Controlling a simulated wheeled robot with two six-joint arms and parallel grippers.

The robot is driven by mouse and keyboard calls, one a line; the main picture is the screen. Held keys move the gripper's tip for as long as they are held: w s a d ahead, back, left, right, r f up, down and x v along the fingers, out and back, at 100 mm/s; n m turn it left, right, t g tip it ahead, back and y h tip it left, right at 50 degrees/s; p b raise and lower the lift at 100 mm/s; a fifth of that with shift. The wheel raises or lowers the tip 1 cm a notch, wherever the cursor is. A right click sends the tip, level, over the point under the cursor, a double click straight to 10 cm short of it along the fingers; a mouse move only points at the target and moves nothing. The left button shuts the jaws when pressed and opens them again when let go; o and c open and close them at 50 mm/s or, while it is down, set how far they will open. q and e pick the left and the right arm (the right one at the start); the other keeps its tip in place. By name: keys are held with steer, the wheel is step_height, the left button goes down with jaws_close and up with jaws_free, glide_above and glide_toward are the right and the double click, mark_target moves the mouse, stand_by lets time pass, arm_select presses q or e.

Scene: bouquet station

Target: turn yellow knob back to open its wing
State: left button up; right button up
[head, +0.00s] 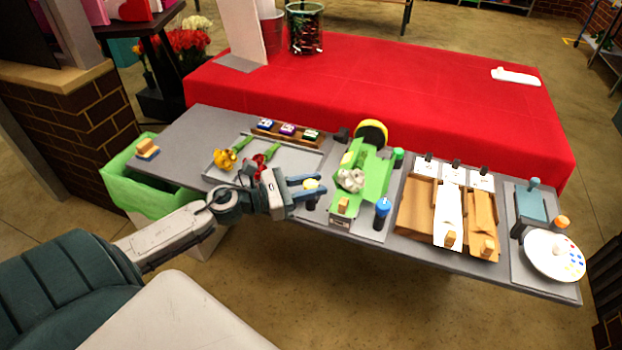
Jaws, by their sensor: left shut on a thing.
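My left gripper (320,188) reaches in from the left with its blue fingers shut around the yellow knob (311,184). The knob's pale yellow top shows between the fingers; its lower part is hidden. The knob is at the left side of a green bouquet device (373,175), which holds a white bunch (350,180). A blue knob (382,207) stands at its front right and a green knob (398,155) at its back right. I cannot tell the exact position of the yellow knob's wing. My right gripper is not in view.
A black and yellow roll (371,131) stands behind the device. Yellow (224,160) and red flowers (254,168) lie on a tray behind my left arm. Paper stacks (449,214) and a white dial (554,255) are to the right. A green bin (150,188) is at the left.

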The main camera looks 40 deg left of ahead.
arm_select(q)
steer(key=n+t+y+p, duration=0.1)
steer(key=n+y+p, duration=0.1)
steer(key=y+p, duration=0.1)
steer(key=n+t+y+p, duration=0.1)
steer(key=n+y+p, duration=0.1)
steer(key=y+p, duration=0.1)
steer(key=n+t+y+p, duration=0.1)
steer(key=n+y+p, duration=0.1)
steer(key=p, duration=0.3)
steer(key=shift+r+n+t+y, duration=0.3)
steer(key=shift+y, duration=0.3)
steer(key=n+y+p, duration=0.1)
steer(key=y, duration=0.1)
steer(key=n+y, duration=0.1)
steer(key=shift+f+y+p, duration=0.2)
steer(key=shift+y+p, duration=0.2)
steer(key=shift+f+n+y, duration=0.1)
steer(key=shift+n+y, duration=1)
steer(key=shift+y, duration=0.3)
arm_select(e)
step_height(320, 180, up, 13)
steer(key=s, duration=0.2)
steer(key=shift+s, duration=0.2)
arm_select(q)
steer(key=shift+g+y, duration=0.3)
steer(key=shift+g, duration=0.1)
steer(key=o, duration=0.9)
steer(key=shift+o, duration=0.2)
